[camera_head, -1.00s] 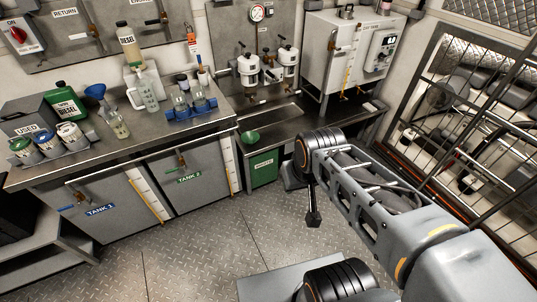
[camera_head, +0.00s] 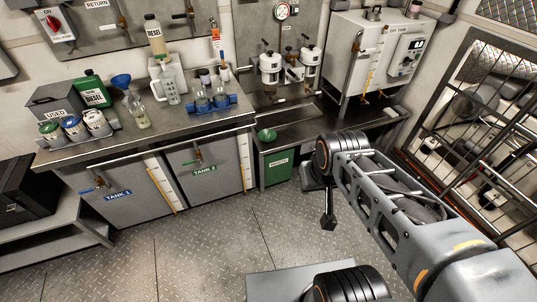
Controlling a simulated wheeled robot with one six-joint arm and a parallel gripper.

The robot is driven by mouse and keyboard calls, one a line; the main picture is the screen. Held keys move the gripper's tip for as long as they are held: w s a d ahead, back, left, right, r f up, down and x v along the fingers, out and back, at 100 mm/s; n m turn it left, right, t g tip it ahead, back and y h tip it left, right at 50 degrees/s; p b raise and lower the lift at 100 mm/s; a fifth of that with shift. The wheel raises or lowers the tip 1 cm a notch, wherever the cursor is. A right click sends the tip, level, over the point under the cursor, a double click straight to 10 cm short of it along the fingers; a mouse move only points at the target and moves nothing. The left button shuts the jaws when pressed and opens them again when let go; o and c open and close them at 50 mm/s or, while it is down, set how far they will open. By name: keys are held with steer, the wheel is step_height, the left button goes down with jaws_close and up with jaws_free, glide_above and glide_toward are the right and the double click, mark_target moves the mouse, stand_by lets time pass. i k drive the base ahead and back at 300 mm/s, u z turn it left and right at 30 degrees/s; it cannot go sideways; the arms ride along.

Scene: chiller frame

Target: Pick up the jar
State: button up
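A small clear glass jar or bottle (camera_head: 140,117) with pale yellowish liquid stands upright on the steel counter, left of centre. Two more clear jars (camera_head: 203,100) sit side by side in a blue rack (camera_head: 232,104) to its right. I cannot tell which of these is the task's jar. My gripper (camera_head: 328,221) appears as a small dark shape at the end of my arm, hanging low over the floor. It is well to the right of the jars and apart from them. Its fingers are too small to tell open from shut.
A barred cage (camera_head: 470,110) is at right. The floor (camera_head: 200,235) before the tanks is clear.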

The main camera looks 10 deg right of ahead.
mark_target(140, 114)
steer(key=u, duration=0.2)
steer(key=i, duration=0.3)
steer(key=u, duration=1)
steer(key=i, duration=0.95)
steer(key=u, duration=1)
steer(key=i, duration=1.3)
steer(key=u, duration=0.05)
